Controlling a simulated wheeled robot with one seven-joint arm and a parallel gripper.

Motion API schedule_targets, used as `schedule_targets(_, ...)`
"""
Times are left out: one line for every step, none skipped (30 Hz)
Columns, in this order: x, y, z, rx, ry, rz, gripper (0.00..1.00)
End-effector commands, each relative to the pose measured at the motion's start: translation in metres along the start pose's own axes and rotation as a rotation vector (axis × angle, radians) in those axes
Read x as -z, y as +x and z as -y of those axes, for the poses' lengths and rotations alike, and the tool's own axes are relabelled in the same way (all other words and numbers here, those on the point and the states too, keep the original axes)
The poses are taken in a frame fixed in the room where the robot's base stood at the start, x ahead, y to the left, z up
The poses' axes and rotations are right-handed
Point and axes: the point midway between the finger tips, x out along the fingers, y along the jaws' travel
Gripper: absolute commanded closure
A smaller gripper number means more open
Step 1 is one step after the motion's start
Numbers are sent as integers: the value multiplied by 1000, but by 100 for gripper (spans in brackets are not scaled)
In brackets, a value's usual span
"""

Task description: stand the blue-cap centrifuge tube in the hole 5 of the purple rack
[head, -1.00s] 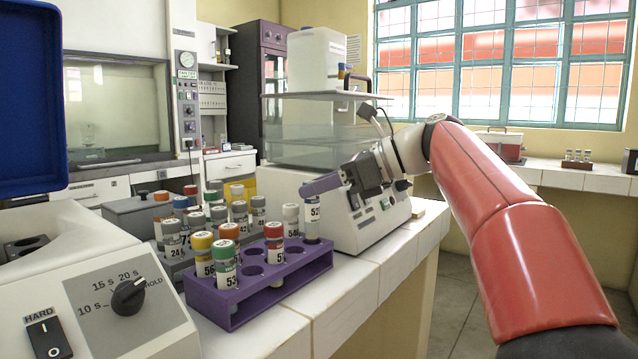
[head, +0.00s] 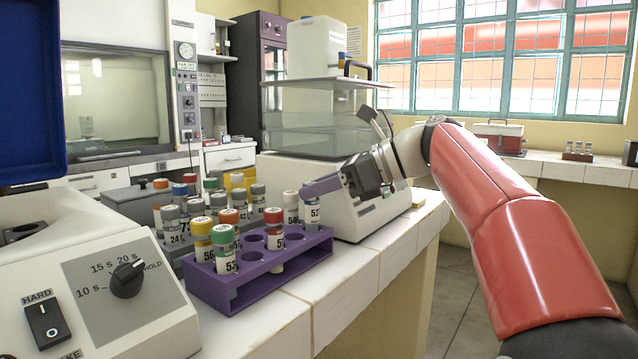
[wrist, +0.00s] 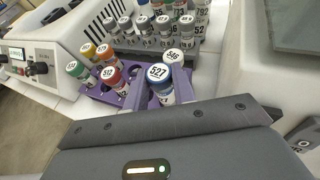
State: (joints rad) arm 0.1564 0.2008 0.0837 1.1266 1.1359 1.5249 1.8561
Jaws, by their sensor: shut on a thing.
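My gripper (head: 312,187) is shut on the blue-cap centrifuge tube (head: 312,214), which is upright at the far right end of the purple rack (head: 255,285). In the wrist view the tube's blue cap (wrist: 160,76) reads 527 and lies between my two fingers. In the head view the fingers hide its cap. Its lower part seems to be in the rack's far right hole; the rim and tube bottom are not clear. The rack also holds a green-cap tube (head: 224,250) at its near left and a red-cap tube (head: 274,232) near the middle, with empty holes between.
A grey rack (head: 180,262) crowded with capped tubes stands behind the purple rack. A white-cap tube (head: 290,206) stands close to the held tube. A white machine with a dial (head: 127,279) is at left. The bench front (head: 335,285) is clear.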

Motion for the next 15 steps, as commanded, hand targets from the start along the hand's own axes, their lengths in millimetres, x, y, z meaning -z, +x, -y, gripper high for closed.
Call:
schedule_targets(3, 1, 0, 0, 0, 0, 96)
schedule_targets(4, 2, 0, 0, -1, 0, 96)
schedule_targets(6, 2, 0, 0, -1, 0, 96)
schedule_targets(7, 3, 0, 0, -1, 0, 96)
schedule_targets(8, 4, 0, 0, 0, 0, 96)
schedule_targets(10, 4, 0, 0, 0, 0, 96)
schedule_targets(11, 5, 0, 0, 0, 0, 96)
schedule_targets(12, 5, 0, 0, 0, 0, 96)
schedule_targets(14, 6, 0, 0, 0, 1, 96)
schedule_targets(15, 6, 0, 1, 0, 1, 96)
schedule_targets(16, 7, 0, 1, 0, 1, 96)
schedule_targets(17, 7, 0, 1, -1, 1, 96)
schedule_targets(17, 7, 0, 1, -1, 1, 96)
schedule_targets(18, 7, 0, 1, -1, 1, 96)
schedule_targets(18, 7, 0, 1, -1, 1, 96)
